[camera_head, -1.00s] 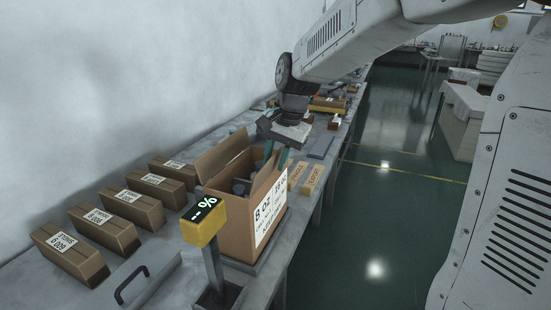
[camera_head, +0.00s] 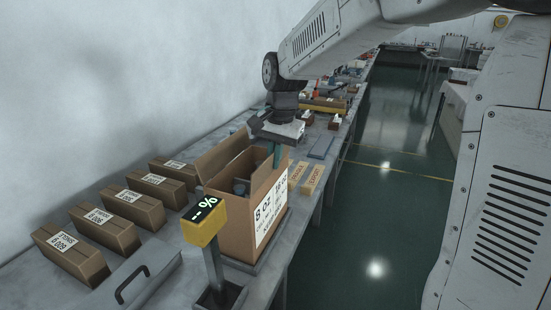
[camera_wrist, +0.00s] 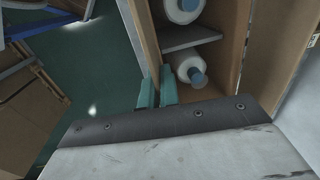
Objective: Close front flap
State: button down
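An open cardboard box (camera_head: 236,222) with a printed label stands on the bench. Its flap on the wall side (camera_head: 221,154) stands up and leans outward. The front flap (camera_head: 268,182), on the aisle side, also stands up. White rolled items with blue ends (camera_wrist: 190,70) lie inside the box in the wrist view. My gripper (camera_head: 274,157) is over the box's far end, by the front flap. Its two teal fingers (camera_wrist: 159,88) are close together in the wrist view, at the edge of the brown panel (camera_wrist: 142,35). I cannot tell whether the flap is between them.
A yellow percent display (camera_head: 204,222) on a post stands close before the box. Several small labelled cartons (camera_head: 108,228) line the wall side. Two labelled blocks (camera_head: 306,178) lie right of the box. The green aisle floor (camera_head: 375,215) is clear.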

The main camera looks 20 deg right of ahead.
aim_at(272, 171)
jog(key=g+h, duration=0.1)
jog(key=w+a+g+h, duration=0.1)
jog(key=g+h, duration=0.1)
jog(key=shift+w+a+f, duration=0.1)
jog(key=shift+w+a, duration=0.05)
jog(key=shift+w+a+f+g+h, duration=0.2)
jog(key=shift+w+a+g+h, duration=0.05)
jog(key=shift+g+h, duration=0.55)
jog(key=shift+w+a+f+g+h, duration=0.15)
jog(key=shift+w+a+g+h, duration=0.05)
jog(key=shift+g+h, duration=0.6)
jog(key=c, duration=1.6)
grip_release()
jog(key=shift+c, duration=0.2)
jog(key=v, duration=0.8)
jog(key=shift+f, duration=0.15)
